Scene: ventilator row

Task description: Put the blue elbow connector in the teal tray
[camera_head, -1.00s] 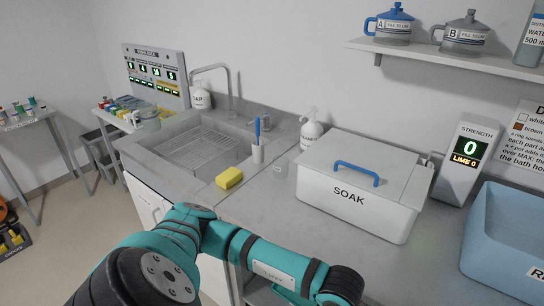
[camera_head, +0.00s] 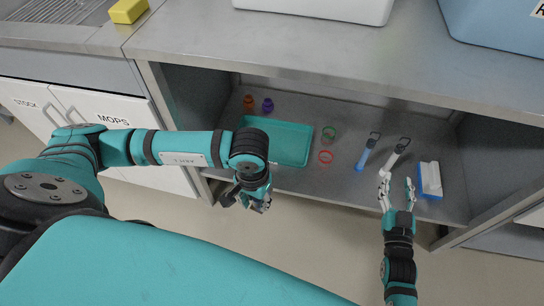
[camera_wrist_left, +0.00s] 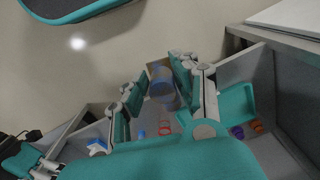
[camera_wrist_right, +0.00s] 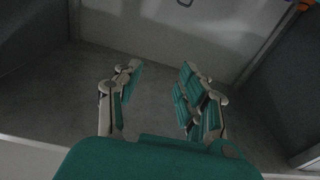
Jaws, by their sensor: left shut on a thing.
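The teal tray (camera_head: 291,143) lies on the lower shelf under the counter, its left part hidden behind my left arm. My left gripper (camera_head: 257,204) is in front of the shelf, just in front of the tray's near left side. In the left wrist view its fingers (camera_wrist_left: 160,90) are closed around a dull blue piece (camera_wrist_left: 160,78), which looks like the blue elbow connector; its shape is partly hidden by the fingers. My right gripper (camera_head: 397,183) is open and empty at the shelf's right part, near the white-bodied tube. The right wrist view shows nothing between its fingers (camera_wrist_right: 157,82).
Behind the tray stand an orange piece (camera_head: 249,102) and a purple piece (camera_head: 268,105). Right of it lie a green ring (camera_head: 328,134), a red ring (camera_head: 326,157), a blue tube (camera_head: 365,154), a white tube (camera_head: 396,158) and a blue-white box (camera_head: 430,180). The counter (camera_head: 290,55) overhangs the shelf.

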